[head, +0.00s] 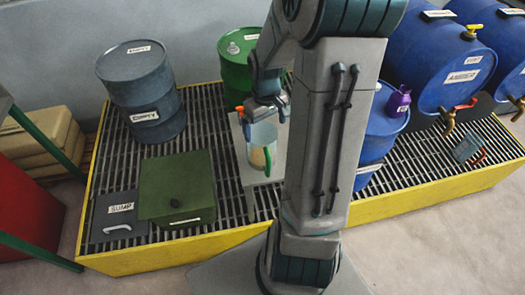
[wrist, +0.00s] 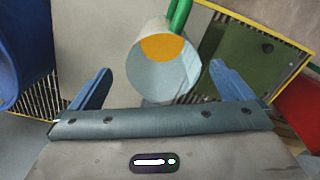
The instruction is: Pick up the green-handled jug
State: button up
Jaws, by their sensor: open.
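The green-handled jug (head: 263,140) is a clear, pale cylinder on a grey stand in the middle of the grated platform. Its green handle (head: 267,162) faces the front in the head view. In the wrist view the jug (wrist: 165,75) is seen from above with orange-yellow contents at its bottom, and the handle (wrist: 180,15) is at the top. My gripper (wrist: 160,88) is open, with one blue finger on each side of the jug and gaps between. In the head view my gripper (head: 264,108) is at the jug's top; my arm hides part of the area right of it.
The grey stand (head: 247,177) sits on a yellow-edged grating (head: 240,237). A green box (head: 177,185) and grey drum (head: 143,90) are left, a green drum (head: 237,62) behind. Blue barrels (head: 440,55) with taps and a purple jug (head: 398,101) are right.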

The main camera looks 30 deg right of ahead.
notch_tip(320, 180, down, 8)
jog(key=shift+a+f, duration=0.15)
jog(key=shift+f, duration=0.05)
dwell(0.3)
jog(key=c, duration=1.1)
jog(key=shift+r, duration=0.1)
